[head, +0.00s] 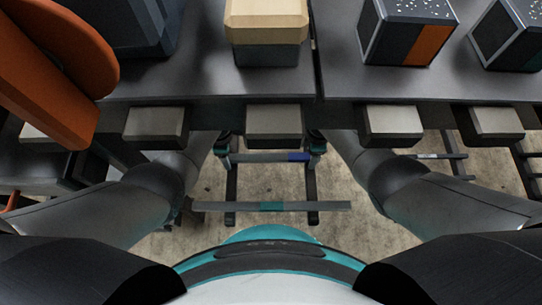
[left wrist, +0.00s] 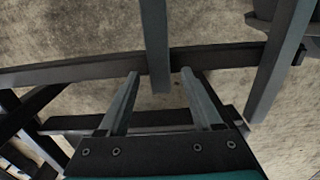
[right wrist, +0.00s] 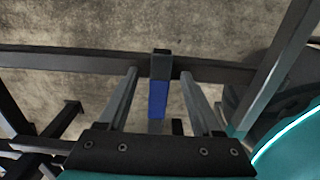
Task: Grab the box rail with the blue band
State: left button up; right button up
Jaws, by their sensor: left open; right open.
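The rail with the blue band (head: 264,157) lies low between my two arms in the head view, its blue part near its right end. My left gripper (head: 222,150) is at its left end and my right gripper (head: 316,149) at its right end. In the left wrist view, a plain grey bar (left wrist: 156,45) runs between the open fingers (left wrist: 161,73). In the right wrist view, the blue band (right wrist: 157,98) shows between the open fingers (right wrist: 159,73), with gaps on both sides. Neither gripper is closed on it.
Another rail with a teal band (head: 271,206) lies nearer my base. A dark table edge (head: 225,118) with several pale blocks (head: 274,121) overhangs beyond. A beige-topped box (head: 266,20) and an orange-striped box (head: 405,30) stand on it. An orange object (head: 50,85) is at left.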

dwell(0.3)
pick_arm(q)
grip_shut()
pick_arm(e)
grip_shut()
dwell(1.0)
